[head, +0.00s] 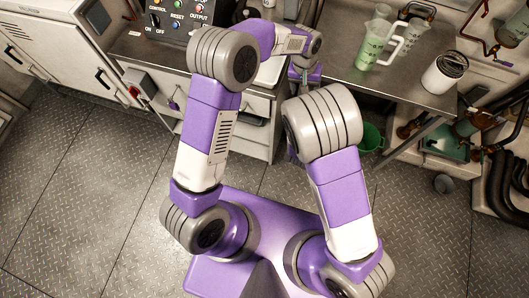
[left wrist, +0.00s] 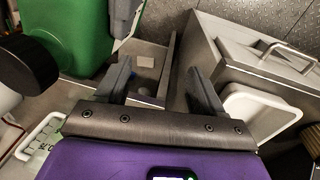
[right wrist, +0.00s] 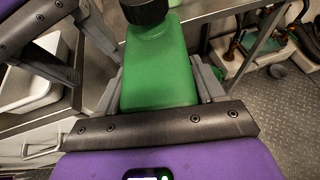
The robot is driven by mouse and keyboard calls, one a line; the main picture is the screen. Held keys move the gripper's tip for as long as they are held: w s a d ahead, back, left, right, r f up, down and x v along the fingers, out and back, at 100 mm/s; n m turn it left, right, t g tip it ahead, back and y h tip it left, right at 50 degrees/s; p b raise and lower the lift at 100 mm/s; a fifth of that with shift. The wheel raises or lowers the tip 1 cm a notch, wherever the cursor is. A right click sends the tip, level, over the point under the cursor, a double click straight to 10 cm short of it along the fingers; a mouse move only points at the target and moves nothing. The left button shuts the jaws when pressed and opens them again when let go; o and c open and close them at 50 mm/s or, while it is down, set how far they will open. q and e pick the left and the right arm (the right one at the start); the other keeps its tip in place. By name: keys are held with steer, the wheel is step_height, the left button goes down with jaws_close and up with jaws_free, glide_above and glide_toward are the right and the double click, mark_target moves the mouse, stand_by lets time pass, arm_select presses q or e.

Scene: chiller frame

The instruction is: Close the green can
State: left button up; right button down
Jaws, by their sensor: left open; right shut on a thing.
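The green can (right wrist: 160,75) stands between the fingers of my right gripper (right wrist: 158,85), which is shut on its body. A black cap (right wrist: 146,12) sits at the can's top, cut off by the picture's edge; I cannot tell whether it is tight. In the left wrist view the green can (left wrist: 72,32) is at the upper left. A dark round piece (left wrist: 28,64), perhaps the cap, is beside it. My left gripper (left wrist: 160,88) is open and empty, to one side of the can. In the head view my arms hide the can and the right gripper.
An open drawer (left wrist: 150,55) lies below my left gripper. A white tray (left wrist: 262,112) is to its right.

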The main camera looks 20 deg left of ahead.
arm_select(q)
steer(key=s+a+f+n+h, duration=0.1)
steer(key=s+a+f, duration=0.1)
steer(key=s+f, duration=0.7)
steer(key=s+a+f+h, duration=0.1)
steer(key=s+a+f, duration=0.2)
steer(key=s+f, duration=0.55)
steer(key=s+f+n, duration=0.1)
steer(key=s, duration=0.7)
steer(key=shift+s+a+f+h, duration=0.25)
steer(key=shift+s+f+h, duration=0.05)
steer(key=shift+s, duration=0.05)
arm_select(e)
steer(key=shift+r, duration=0.1)
steer(key=d+r+m+h, duration=0.1)
steer(key=d+r, duration=1)
steer(key=d, duration=0.2)
steer(key=shift+d+r, duration=0.3)
